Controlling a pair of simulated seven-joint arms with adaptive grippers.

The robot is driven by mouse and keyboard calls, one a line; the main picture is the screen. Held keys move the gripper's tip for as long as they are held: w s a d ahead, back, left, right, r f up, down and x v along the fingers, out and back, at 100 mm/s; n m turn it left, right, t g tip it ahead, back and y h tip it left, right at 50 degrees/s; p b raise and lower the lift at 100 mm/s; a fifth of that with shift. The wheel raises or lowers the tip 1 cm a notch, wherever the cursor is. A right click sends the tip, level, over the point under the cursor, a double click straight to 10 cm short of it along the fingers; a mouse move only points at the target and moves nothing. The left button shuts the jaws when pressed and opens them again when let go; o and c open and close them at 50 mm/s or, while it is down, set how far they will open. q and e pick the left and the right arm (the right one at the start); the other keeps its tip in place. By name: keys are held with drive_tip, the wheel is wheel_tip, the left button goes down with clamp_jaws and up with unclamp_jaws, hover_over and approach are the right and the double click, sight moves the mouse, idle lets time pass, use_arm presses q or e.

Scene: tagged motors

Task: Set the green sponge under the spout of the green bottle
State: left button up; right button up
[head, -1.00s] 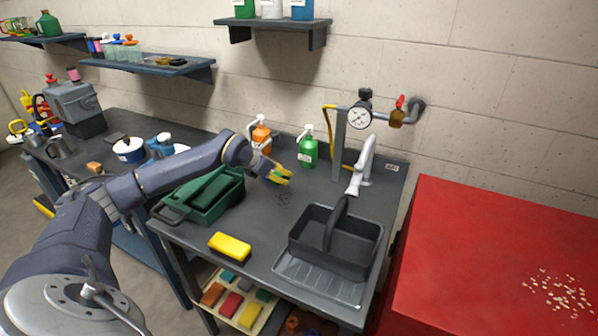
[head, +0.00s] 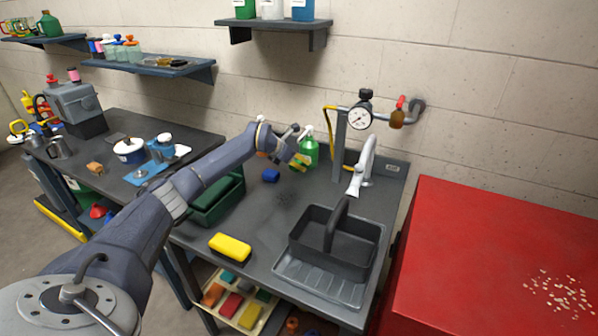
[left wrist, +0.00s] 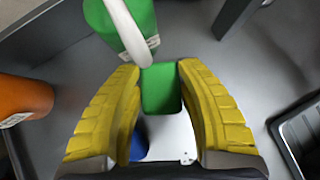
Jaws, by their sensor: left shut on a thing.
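The green bottle (head: 309,152) with a white spout stands at the back of the grey bench. In the left wrist view the green bottle (left wrist: 118,22) is at the top, and its white spout (left wrist: 128,32) points toward the fingers. My left gripper (head: 300,162) is just in front of the bottle. Its yellow-padded fingers (left wrist: 160,98) are shut on the green sponge (left wrist: 160,90). The sponge's far end appears close to the spout tip; I cannot tell whether it is directly below. My right gripper is not in view.
An orange bottle (left wrist: 22,97) stands left of the green one. A dark caddy (head: 355,248), a faucet (head: 364,165) and a gauge pipe (head: 340,145) are to the right. The bench middle is clear.

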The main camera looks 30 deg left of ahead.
sight(299, 177)
use_arm(q)
drive_tip(key=shift+w+f, duration=0.15)
drive_tip(key=shift+f, duration=1.95)
drive_tip(key=shift+f, duration=0.1)
drive_tip(key=o, duration=0.9)
drive_tip(key=shift+s+a+r, duration=0.2)
drive_tip(key=shift+s+r, duration=0.1)
drive_tip(key=shift+r, duration=0.2)
drive_tip(key=v, duration=1.1)
drive_tip(key=shift+f, duration=0.1)
